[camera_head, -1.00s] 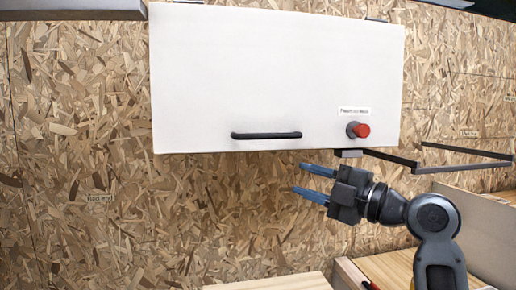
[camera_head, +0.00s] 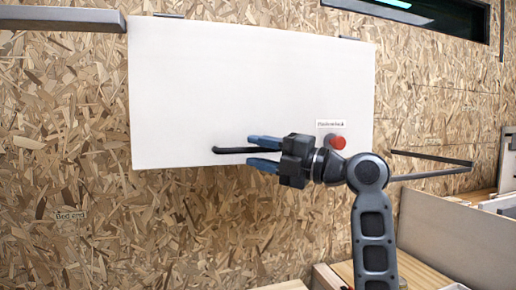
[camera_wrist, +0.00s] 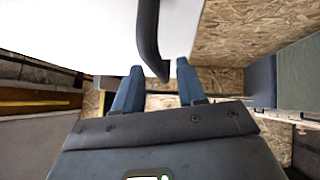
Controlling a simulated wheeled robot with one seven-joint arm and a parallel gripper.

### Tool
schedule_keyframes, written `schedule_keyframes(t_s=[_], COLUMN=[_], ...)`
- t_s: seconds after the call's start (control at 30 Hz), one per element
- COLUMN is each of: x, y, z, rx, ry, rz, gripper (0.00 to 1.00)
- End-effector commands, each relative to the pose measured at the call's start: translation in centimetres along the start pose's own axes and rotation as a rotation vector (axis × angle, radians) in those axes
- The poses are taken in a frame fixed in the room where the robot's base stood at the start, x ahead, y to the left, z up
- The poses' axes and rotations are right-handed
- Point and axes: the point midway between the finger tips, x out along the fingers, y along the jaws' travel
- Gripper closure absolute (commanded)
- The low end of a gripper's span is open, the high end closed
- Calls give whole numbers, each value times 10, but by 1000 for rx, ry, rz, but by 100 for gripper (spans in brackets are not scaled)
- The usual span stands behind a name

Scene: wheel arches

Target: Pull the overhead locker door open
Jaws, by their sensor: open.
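The overhead locker door (camera_head: 240,85) is a white panel on the chipboard wall and looks shut. Its black bar handle (camera_head: 228,150) runs level near the bottom edge. A red button (camera_head: 337,142) sits to the right of the handle, below a small label. My gripper (camera_head: 256,154) is open, with blue fingers pointing left at the handle's right end. In the wrist view the handle (camera_wrist: 148,40) reaches down between the two open fingers (camera_wrist: 157,85). The fingers are not closed on it. In the head view my gripper hides the handle's right end.
A grey bar (camera_head: 60,22) juts in at the upper left. A dark bracket (camera_head: 432,165) sticks out to the right of the door. A wooden box or bench (camera_head: 440,235) stands at the lower right.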

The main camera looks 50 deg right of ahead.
Motion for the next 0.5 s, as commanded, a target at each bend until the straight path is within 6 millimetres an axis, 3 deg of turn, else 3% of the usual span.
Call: schedule_keyframes(t_s=[0.33,0.5], x=[6,5], y=[-1,0], z=[0,0], rx=[0,0], ry=[-1,-1], rz=[-1,-1], gripper=[60,75])
